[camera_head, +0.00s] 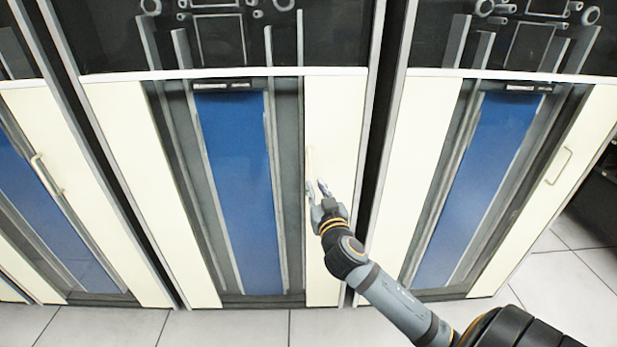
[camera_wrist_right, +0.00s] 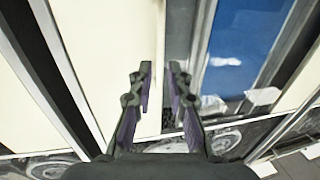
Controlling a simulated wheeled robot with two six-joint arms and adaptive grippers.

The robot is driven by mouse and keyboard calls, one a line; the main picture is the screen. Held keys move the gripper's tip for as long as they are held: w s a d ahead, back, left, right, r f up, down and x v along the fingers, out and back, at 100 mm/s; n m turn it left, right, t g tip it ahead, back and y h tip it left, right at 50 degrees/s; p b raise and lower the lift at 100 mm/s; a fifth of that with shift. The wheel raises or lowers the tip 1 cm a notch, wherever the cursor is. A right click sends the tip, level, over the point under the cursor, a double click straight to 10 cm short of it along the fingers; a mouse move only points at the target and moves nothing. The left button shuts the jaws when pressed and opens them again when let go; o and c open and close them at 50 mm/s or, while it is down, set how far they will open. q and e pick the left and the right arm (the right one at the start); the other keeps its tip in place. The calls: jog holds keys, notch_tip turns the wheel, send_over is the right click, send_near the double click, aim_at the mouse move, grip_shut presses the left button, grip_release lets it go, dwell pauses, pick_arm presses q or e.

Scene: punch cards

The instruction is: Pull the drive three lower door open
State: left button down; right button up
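The middle cabinet's lower door (camera_head: 240,180) has cream side panels around a blue centre and looks closed. No label shows which drive it is. Its pale upright handle (camera_head: 309,160) is on the right cream panel, partly hidden by my right gripper (camera_head: 318,187). That gripper is at the handle's lower end, pointing at the door. In the wrist view my right gripper (camera_wrist_right: 160,69) has its two dark fingers apart, in front of the cream panel's edge. I cannot tell whether the handle lies between them or touches them. My left gripper is not in view.
A similar cabinet with a blue-centred lower door (camera_head: 485,170) stands to the right, its handle (camera_head: 559,166) on its right panel. Another lower door (camera_head: 50,210) with a handle is at the left. Dark upper doors sit above. The tiled floor (camera_head: 230,328) in front is clear.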

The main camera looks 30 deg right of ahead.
aim_at(311, 176)
jog(key=x, duration=0.7)
jog(key=shift+f, duration=0.15)
grip_shut()
